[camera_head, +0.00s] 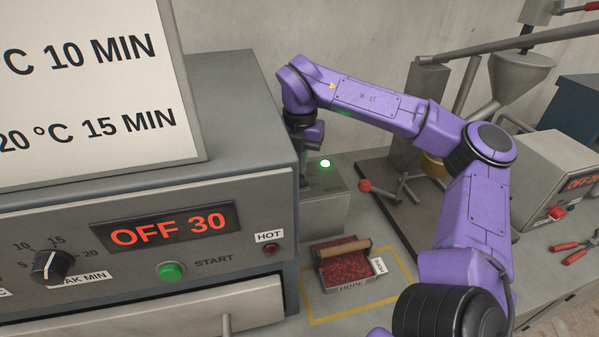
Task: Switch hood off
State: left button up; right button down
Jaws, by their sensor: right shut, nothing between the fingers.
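A low grey box (325,206) stands just right of the oven, with a lit green lamp (325,163) on its top and small lettering that I cannot read well. I cannot make out a switch on it; my gripper and the oven's edge cover part of its top. My right gripper (303,182) points down at the left part of this box top, close to the oven's side. It is shut with nothing held. I cannot tell whether its tips touch the box. My left gripper is not in view.
The oven (240,130) with an "OFF 30" display (168,230) and a sign (85,90) fill the left. A tray of red pieces (347,264) sits in a yellow-marked area. A red-knobbed lever (366,186), a funnel (520,75) and red-handled pliers (575,250) are to the right.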

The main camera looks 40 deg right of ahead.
jog(key=shift+f+b, duration=1.25)
jog(key=shift+f, duration=0.25)
dwell(0.4)
notch_tip(320, 180, up, 7)
jog(key=p, duration=0.6)
jog(key=shift+r, duration=0.1)
dwell(0.4)
